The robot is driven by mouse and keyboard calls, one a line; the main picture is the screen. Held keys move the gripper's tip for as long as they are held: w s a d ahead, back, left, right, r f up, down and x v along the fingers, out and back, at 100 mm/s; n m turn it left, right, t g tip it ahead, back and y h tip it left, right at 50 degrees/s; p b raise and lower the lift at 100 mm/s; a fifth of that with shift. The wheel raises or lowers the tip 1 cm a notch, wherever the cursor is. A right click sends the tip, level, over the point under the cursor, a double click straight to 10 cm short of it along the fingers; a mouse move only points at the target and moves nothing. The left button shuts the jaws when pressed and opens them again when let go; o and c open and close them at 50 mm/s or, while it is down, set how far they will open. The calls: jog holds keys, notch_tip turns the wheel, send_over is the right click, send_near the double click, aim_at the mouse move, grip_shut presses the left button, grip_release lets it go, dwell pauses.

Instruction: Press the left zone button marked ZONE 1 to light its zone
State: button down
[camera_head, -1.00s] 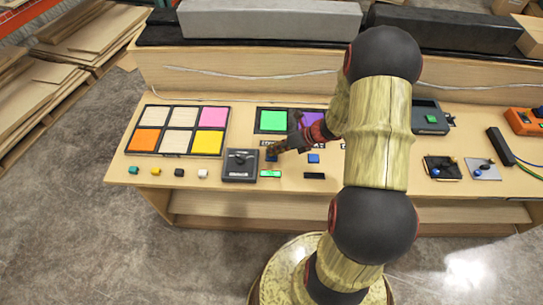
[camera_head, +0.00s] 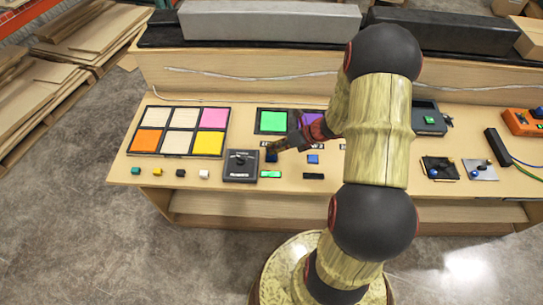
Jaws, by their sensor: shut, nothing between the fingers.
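The left zone button (camera_head: 271,158) is a small dark blue block on the table, just in front of a black-and-white label that my gripper partly covers. My gripper (camera_head: 270,149) is shut and empty, its tips just above or at this button; I cannot tell whether they touch it. Behind it the green zone panel (camera_head: 271,121) looks bright, and the purple panel (camera_head: 311,118) beside it is partly hidden by my gripper. The second blue button (camera_head: 313,159) sits to the right, clear of my gripper. The lettering is too small to read.
A black joystick box (camera_head: 240,166) stands just left of the buttons. A lit green bar (camera_head: 270,174) and a dark bar (camera_head: 313,176) lie in front. A framed grid of coloured tiles (camera_head: 179,130) is further left. A black device (camera_head: 429,118) stands to the right.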

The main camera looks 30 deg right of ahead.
jog(key=shift+r, duration=0.1)
notch_tip(320, 180, up, 5)
jog(key=p, duration=0.5)
dwell(0.7)
